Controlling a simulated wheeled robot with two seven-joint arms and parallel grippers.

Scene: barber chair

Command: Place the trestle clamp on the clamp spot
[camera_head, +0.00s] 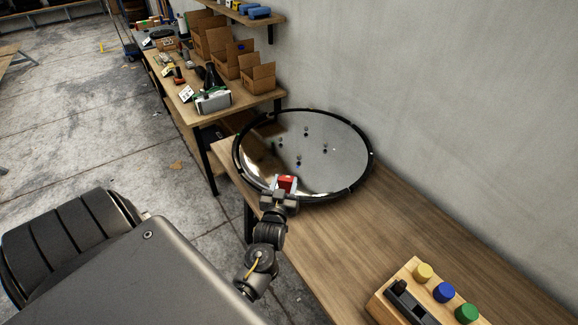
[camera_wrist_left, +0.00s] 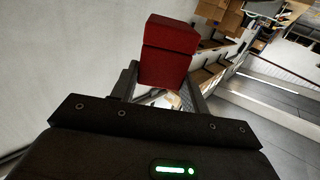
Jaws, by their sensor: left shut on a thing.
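My left gripper (camera_head: 281,193) is shut on a red block-like thing (camera_head: 287,183), which I take to be the trestle clamp. It is held up over the near edge of the round mirror-like disc. In the left wrist view the red clamp (camera_wrist_left: 168,50) stands up between the two dark fingers (camera_wrist_left: 160,92). It is boxy, with a groove across it. I cannot make out a marked clamp spot in either view. My right gripper is not in view.
The round disc with a black rim (camera_head: 368,165) lies on the wooden bench (camera_head: 400,225), with several small dark knobs showing on it. A wooden block (camera_head: 418,268) with yellow, blue and green pegs is at lower right. A cluttered bench (camera_head: 240,104) with cardboard boxes stands behind.

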